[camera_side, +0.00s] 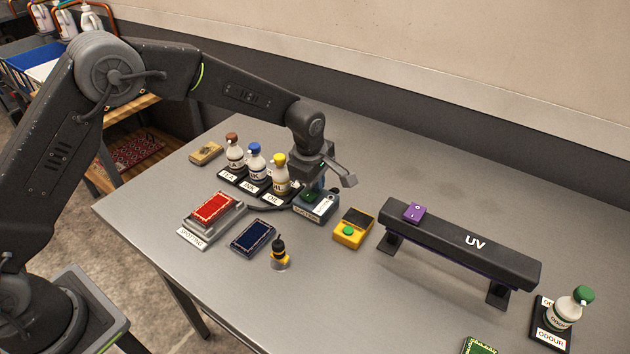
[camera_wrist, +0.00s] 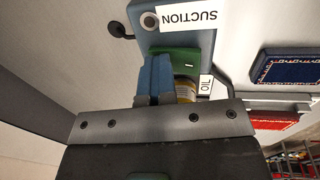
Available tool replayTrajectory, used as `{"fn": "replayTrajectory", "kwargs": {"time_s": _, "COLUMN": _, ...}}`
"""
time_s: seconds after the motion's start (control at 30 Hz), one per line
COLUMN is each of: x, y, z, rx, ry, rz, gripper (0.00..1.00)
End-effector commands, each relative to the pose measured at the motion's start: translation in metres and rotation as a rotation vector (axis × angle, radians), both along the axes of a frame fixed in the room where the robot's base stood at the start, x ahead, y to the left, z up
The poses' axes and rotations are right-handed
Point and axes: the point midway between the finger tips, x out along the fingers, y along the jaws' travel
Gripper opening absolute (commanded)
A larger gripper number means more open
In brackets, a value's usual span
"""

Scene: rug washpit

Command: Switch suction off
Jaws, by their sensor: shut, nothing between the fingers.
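The suction unit is a blue-grey box (camera_side: 314,210) standing on the table beneath my gripper. In the wrist view its white SUCTION label (camera_wrist: 191,19), a round dark knob or port (camera_wrist: 149,20) and a green rocker (camera_wrist: 188,58) marked "I" show. My gripper (camera_wrist: 155,62) has its blue fingers shut together, empty, in front of the rocker. The fingers cover part of the rocker; I cannot tell whether they touch it. In the side view my gripper (camera_side: 316,188) points down over the box.
Bottles on labelled black stands (camera_side: 256,162) are close on the left. A yellow box with a green button (camera_side: 349,230) stands close on the right, then the UV bar (camera_side: 460,240). Red (camera_side: 212,208) and navy (camera_side: 252,236) rug samples lie in front.

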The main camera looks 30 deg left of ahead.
Motion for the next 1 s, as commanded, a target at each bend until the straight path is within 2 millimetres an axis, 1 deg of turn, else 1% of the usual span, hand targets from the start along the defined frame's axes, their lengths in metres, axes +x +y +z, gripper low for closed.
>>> {"fn": "replayTrajectory", "kwargs": {"time_s": 0.03, "x": -0.004, "y": 0.000, "z": -0.002, "rx": 0.003, "ry": 0.011, "rz": -0.001, "gripper": 0.00}}
{"fn": "replayTrajectory", "kwargs": {"time_s": 0.3, "x": -0.015, "y": 0.000, "z": 0.001, "rx": 0.002, "ry": 0.010, "rz": -0.001, "gripper": 0.00}}
{"fn": "replayTrajectory", "kwargs": {"time_s": 0.7, "x": -0.016, "y": 0.000, "z": 0.005, "rx": 0.001, "ry": 0.006, "rz": -0.001, "gripper": 0.00}}
{"fn": "replayTrajectory", "kwargs": {"time_s": 0.77, "x": -0.016, "y": 0.000, "z": 0.010, "rx": 0.001, "ry": 0.005, "rz": -0.001, "gripper": 0.00}}
{"fn": "replayTrajectory", "kwargs": {"time_s": 0.87, "x": -0.018, "y": 0.000, "z": 0.024, "rx": 0.001, "ry": 0.003, "rz": -0.001, "gripper": 0.00}}
{"fn": "replayTrajectory", "kwargs": {"time_s": 1.0, "x": -0.023, "y": 0.000, "z": 0.054, "rx": 0.001, "ry": 0.003, "rz": -0.001, "gripper": 0.00}}
